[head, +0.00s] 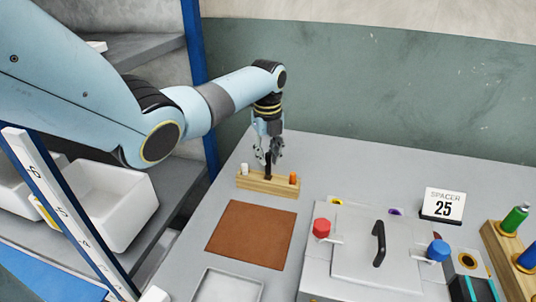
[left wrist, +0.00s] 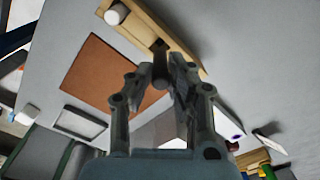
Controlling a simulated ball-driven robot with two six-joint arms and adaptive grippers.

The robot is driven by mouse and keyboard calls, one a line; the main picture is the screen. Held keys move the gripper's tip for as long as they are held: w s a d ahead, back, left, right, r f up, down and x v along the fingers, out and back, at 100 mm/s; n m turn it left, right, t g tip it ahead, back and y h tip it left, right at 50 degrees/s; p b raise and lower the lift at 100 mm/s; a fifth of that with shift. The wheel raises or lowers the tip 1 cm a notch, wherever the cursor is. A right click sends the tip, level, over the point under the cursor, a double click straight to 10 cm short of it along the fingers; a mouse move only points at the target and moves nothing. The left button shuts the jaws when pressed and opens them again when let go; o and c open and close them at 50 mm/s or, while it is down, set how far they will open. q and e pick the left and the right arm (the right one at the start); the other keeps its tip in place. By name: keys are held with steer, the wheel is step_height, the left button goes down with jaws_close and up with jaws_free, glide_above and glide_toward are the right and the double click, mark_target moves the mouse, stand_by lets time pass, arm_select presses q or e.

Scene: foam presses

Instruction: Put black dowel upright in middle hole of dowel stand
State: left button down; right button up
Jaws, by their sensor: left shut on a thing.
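The dowel stand (head: 262,186) is a long wooden block on the grey table, with a white dowel (head: 245,168) at its left end and an orange dowel (head: 293,178) at its right end. The black dowel (head: 268,163) is upright at the middle of the stand. My left gripper (head: 268,155) is above the stand's middle, shut on the black dowel. In the left wrist view the black dowel (left wrist: 160,66) is between the fingertips, against the stand (left wrist: 180,35). How deep it sits in the hole is hidden. My right gripper is not in view.
A brown mat (head: 250,234) lies in front of the stand. A press box with a black handle (head: 379,243) and red and blue knobs stands to the right. A spacer sign (head: 442,205) and a wooden rack (head: 507,250) are farther right. White bins (head: 110,212) are on the left shelf.

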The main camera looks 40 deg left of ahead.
mark_target(268, 174)
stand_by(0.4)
arm_select(q)
steer(key=shift+p, duration=0.35)
stand_by(0.4)
stand_by(0.5)
steer(key=shift+f+b, duration=0.3)
steer(key=shift+f, duration=0.2)
steer(key=shift+f+b, duration=0.55)
steer(key=shift+f, duration=0.2)
steer(key=shift+f+b, duration=1)
steer(key=shift+f, duration=0.25)
steer(key=c, duration=1.2)
jaws_free()
